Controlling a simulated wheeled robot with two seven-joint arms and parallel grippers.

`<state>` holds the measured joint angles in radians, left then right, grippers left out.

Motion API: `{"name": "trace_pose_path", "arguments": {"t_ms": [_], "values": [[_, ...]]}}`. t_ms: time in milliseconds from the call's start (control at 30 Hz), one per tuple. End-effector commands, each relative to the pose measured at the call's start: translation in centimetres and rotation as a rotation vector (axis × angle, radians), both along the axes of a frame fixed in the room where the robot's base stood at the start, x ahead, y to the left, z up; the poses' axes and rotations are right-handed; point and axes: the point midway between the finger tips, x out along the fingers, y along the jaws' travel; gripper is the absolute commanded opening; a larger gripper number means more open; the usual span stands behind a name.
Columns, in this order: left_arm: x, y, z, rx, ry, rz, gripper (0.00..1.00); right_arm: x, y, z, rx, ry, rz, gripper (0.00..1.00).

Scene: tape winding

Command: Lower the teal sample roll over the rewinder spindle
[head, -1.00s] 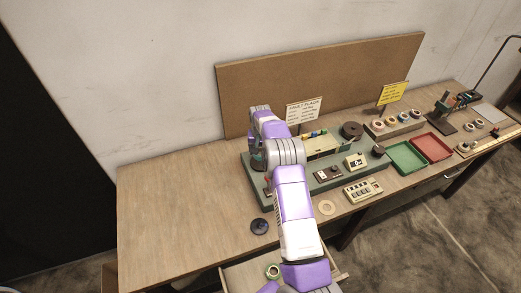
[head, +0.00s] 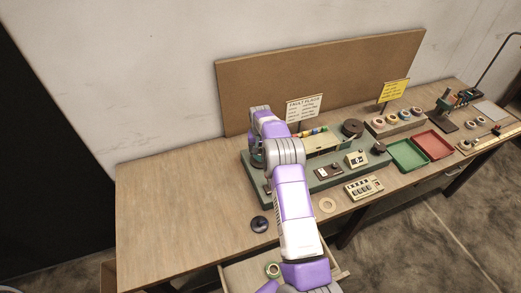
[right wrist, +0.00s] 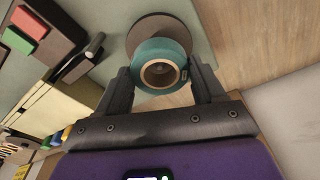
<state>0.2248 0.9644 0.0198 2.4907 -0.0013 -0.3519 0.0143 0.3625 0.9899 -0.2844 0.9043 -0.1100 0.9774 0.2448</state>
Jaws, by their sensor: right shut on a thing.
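The teal sample roll (right wrist: 158,48) sits between the two fingers of my right gripper (right wrist: 163,76) in the right wrist view, gripped on both sides. Its core opening faces the camera, with a dark round shape inside that may be the spindle top. A brown-grey disc (right wrist: 150,24) of the rewinder lies behind the roll; I cannot tell whether the roll touches it. In the head view my right gripper (head: 258,155) is over the left end of the green machine base (head: 262,190), and my arm hides most of the spot. My left gripper is not in view.
An open drawer (head: 243,275) holds a small roll. Green (head: 408,157) and red (head: 433,145) trays stand right. The table's left side (head: 175,205) is clear.

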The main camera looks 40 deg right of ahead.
Motion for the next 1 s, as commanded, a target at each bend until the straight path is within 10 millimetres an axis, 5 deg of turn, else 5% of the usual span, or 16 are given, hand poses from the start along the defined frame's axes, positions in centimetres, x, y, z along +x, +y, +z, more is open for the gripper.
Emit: {"name": "trace_pose_path", "arguments": {"t_ms": [1000], "values": [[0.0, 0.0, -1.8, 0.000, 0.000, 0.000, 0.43, 0.0, 0.0, -2.5, 0.000, 0.000, 0.000, 0.39]]}}
